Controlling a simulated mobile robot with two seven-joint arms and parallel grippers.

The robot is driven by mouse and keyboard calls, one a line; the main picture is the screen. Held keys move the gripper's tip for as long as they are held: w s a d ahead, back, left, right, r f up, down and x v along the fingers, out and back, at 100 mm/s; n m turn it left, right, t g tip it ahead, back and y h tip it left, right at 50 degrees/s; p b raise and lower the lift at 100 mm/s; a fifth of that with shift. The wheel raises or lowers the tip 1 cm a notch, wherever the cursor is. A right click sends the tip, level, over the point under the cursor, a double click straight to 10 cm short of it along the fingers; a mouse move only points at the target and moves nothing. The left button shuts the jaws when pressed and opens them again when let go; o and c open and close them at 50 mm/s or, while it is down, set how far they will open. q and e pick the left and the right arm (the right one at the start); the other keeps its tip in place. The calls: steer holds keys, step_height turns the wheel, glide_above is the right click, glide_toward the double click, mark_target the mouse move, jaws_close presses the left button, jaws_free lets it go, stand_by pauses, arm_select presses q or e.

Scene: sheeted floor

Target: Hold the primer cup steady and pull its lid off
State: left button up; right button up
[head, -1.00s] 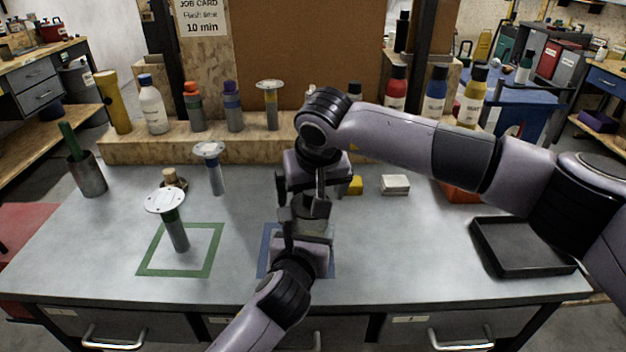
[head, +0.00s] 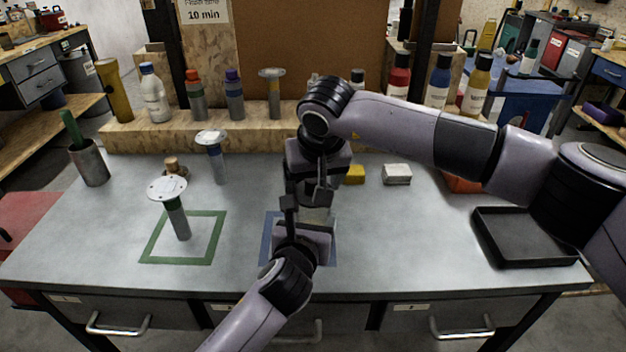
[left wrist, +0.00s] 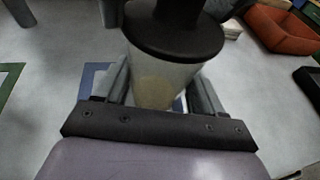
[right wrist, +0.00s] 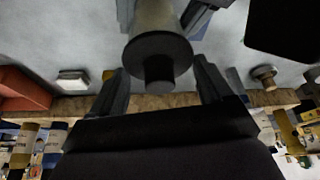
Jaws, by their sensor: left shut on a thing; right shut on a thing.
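The primer cup is a pale grey tapered cup (left wrist: 165,75) with a round dark lid (left wrist: 175,32) that has a knob on top. In the left wrist view my left gripper (left wrist: 160,88) has its fingers on both sides of the cup's body and is shut on it. My right gripper (right wrist: 160,82) comes from above, shut on the lid, with its fingers either side of the knob. The lid sits on or right against the cup; no gap shows. In the head view, the cup (head: 319,214) is mostly hidden by my grippers, over the blue square outline (head: 266,240).
A blue-banded one (head: 219,168) and a small wooden-topped item (head: 172,165) stand behind. A black tray (head: 520,262) lies at right. Bottles line the back ledge (head: 250,137).

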steer(key=shift+r, duration=0.25)
steer(key=shift+r, duration=0.9)
steer(key=shift+r, duration=0.1)
steer(key=shift+r, duration=1.9)
arm_select(q)
steer(key=o, duration=1.6)
